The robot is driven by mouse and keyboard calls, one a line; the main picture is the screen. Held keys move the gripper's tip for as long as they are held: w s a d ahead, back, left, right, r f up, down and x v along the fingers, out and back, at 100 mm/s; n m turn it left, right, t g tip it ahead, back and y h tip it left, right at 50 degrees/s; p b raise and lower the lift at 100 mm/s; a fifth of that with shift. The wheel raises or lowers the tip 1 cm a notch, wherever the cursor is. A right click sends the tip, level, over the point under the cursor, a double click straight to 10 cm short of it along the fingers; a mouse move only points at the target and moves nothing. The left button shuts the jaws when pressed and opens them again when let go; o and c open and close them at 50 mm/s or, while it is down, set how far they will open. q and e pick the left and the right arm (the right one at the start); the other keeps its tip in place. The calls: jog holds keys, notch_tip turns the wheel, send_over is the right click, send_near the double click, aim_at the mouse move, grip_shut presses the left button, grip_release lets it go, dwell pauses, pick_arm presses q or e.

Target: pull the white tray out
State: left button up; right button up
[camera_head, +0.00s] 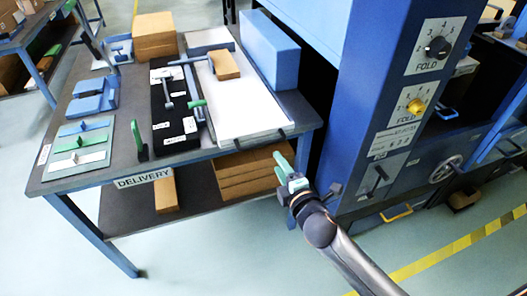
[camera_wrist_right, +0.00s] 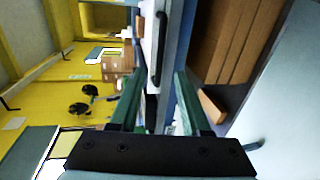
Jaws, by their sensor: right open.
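The white tray (camera_head: 243,112) lies flat on the right part of the dark delivery table, its front edge near the table's front edge. In the wrist view its white front (camera_wrist_right: 171,40) carries a black bar handle (camera_wrist_right: 158,50). My right gripper (camera_head: 286,166) has green fingers and is open and empty, just in front of the table's front right corner. In the wrist view the handle lies ahead, between the directions of the two fingers (camera_wrist_right: 158,78), apparently apart from them. My left gripper is not in view.
The delivery table (camera_head: 62,162) also holds a black tool board (camera_head: 172,128), a cardboard block (camera_head: 223,65) on the white tray and a blue box (camera_head: 270,48). Cardboard stacks (camera_head: 240,172) lie on the shelf below. A blue machine (camera_head: 350,110) stands close on the right. Floor in front is clear.

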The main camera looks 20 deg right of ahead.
aim_at(265, 144)
jog(key=b+x, duration=0.1)
jog(key=x, duration=1.1)
jog(key=shift+b, duration=0.4)
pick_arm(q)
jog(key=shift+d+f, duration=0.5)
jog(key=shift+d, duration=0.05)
pick_arm(e)
jog(key=shift+w, duration=0.1)
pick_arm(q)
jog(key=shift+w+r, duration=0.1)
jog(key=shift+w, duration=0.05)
pick_arm(e)
jog(key=c, duration=0.7)
grip_shut()
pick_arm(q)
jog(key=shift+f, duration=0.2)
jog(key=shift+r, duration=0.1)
pick_arm(e)
jog(key=shift+d, duration=0.1)
